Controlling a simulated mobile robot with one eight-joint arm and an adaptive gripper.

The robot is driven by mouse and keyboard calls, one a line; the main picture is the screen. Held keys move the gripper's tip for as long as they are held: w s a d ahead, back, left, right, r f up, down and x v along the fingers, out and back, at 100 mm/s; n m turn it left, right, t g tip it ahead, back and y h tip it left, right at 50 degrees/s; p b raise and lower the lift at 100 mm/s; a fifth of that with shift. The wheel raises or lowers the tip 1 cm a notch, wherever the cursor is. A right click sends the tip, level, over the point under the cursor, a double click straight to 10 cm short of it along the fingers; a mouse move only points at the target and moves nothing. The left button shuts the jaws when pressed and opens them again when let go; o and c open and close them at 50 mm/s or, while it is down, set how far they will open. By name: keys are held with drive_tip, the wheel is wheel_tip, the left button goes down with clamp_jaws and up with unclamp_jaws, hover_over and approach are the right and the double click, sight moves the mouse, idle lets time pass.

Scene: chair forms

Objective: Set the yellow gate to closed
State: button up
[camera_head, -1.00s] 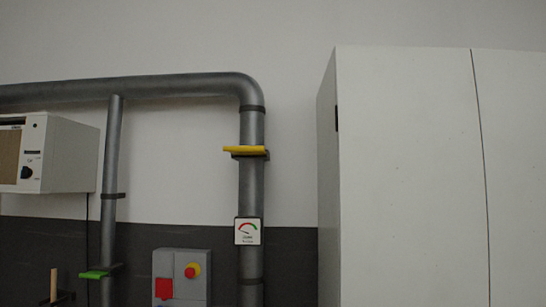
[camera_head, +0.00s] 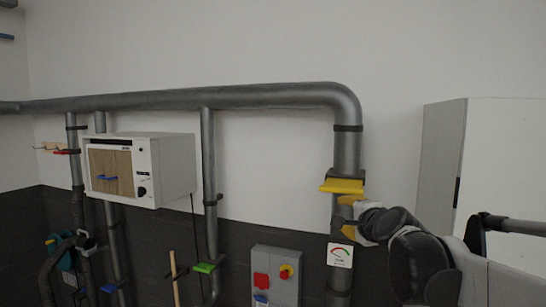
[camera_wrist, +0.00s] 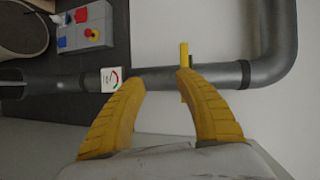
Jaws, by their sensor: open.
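The yellow gate (camera_head: 342,186) is a flat yellow handle across the grey vertical pipe at the right, above a round gauge sign. It sticks out from the pipe. My gripper (camera_head: 348,215), with yellow fingers, is just below it in the head view. In the wrist view, which is turned sideways, the gripper (camera_wrist: 161,80) is open with bare pipe behind the gap. The yellow gate (camera_wrist: 184,56) shows at the tip of the right finger, which hides part of it. I cannot tell whether they touch. Nothing is between the fingers.
The gauge sign (camera_head: 340,255) is on the same pipe below my gripper. A grey box (camera_head: 276,264) with red and yellow controls is on the wall to the left. A green handle (camera_head: 205,267) is on another pipe. A white cabinet (camera_head: 436,150) stands at the right.

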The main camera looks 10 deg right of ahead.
drive_tip(key=m+p, duration=0.2)
approach(342, 191)
drive_tip(key=shift+t+h, duration=0.3)
drive_tip(key=shift+h, duration=0.1)
drive_tip(key=x, duration=0.3)
drive_tip(key=p+x, duration=0.1)
drive_tip(key=x, duration=0.3)
drive_tip(key=p+x, duration=0.1)
drive_tip(key=x, duration=0.3)
drive_tip(key=shift+a+f, duration=0.15)
drive_tip(key=shift+f, duration=0.25)
clamp_jaws()
